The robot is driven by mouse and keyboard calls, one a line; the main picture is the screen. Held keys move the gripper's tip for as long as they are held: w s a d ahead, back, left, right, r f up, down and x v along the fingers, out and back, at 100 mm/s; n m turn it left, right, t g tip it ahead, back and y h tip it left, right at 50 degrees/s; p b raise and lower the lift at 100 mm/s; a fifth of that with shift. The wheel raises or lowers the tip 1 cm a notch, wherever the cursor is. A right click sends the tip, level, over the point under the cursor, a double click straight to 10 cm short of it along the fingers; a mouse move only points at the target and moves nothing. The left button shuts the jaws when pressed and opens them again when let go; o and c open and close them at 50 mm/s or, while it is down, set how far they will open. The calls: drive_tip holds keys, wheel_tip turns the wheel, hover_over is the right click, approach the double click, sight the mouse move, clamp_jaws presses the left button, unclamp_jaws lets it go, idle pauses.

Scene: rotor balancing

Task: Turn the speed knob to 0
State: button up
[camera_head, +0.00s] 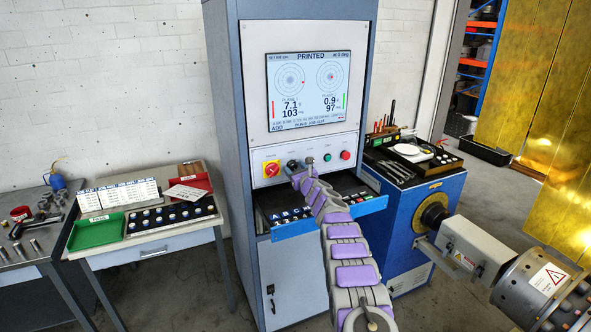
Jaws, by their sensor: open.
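The control panel (259,181) is on the front of the tall grey-blue cabinet, below the screen. It carries a red-and-yellow switch (271,169), a dark knob (292,165), a green button (327,157) and a red button (345,155) in a row. The labels are too small to read, so I cannot tell for certain which control is the speed knob or where it points. My arm reaches up from the bottom, with my gripper (301,170) at the panel close to the dark knob. The gripper is open; its fingers are small, and contact cannot be told.
The screen (309,86) shows two round plots, with 7.1 and 0.9 readings. A side table with a green tray (97,231) stands left. A blue machine with a shaft (434,215) stands right.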

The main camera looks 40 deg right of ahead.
drive_tip(key=c, duration=1)
drive_tip(key=shift+c, duration=0.2)
